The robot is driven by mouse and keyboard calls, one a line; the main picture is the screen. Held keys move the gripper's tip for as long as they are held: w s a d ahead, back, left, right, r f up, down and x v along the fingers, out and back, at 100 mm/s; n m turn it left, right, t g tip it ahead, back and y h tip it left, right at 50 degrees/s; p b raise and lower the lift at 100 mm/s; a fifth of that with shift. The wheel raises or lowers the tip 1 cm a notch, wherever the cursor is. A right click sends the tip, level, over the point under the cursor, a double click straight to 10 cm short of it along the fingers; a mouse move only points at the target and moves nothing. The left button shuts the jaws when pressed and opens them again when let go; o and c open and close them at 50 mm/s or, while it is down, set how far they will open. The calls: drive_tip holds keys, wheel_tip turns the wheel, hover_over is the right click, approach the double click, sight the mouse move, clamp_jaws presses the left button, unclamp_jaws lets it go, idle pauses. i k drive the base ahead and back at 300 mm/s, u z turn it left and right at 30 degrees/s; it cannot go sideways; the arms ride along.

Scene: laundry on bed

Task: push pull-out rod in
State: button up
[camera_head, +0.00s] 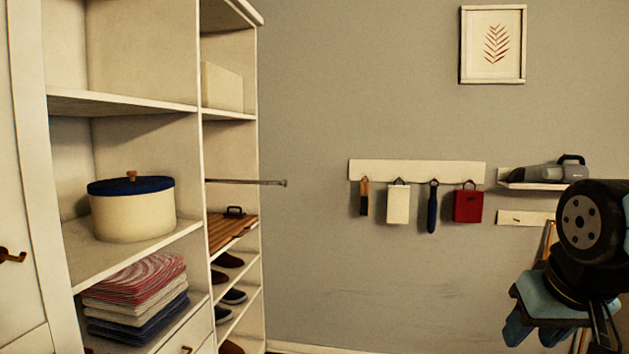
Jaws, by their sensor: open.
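The pull-out rod (245,182) is a thin grey metal bar in the right-hand column of the white wardrobe (201,140). It sticks out level past the wardrobe's front edge to the right and ends in a small knob. My gripper (533,334) is at the lower right of the view, pointing down, with its two blue fingers apart and nothing seen between them. It is well to the right of the rod and lower in the picture, not touching it.
Wardrobe shelves hold a cream box with a blue lid (132,210), folded cloths (137,290), a wooden slatted piece (230,232) and shoes (234,296). A hook rail (417,170) and a shelf with a handheld vacuum (562,172) are on the wall. Open space lies between wardrobe and gripper.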

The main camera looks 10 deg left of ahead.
sight(284, 183)
drive_tip(key=u, duration=0.15)
drive_tip(key=i, duration=1.1)
drive_tip(key=u, duration=0.55)
drive_tip(key=i, duration=0.5)
drive_tip(key=u, duration=0.3)
drive_tip(key=k, duration=0.95)
drive_tip(key=u, duration=0.2)
drive_tip(key=i, duration=0.95)
drive_tip(key=z, duration=0.1)
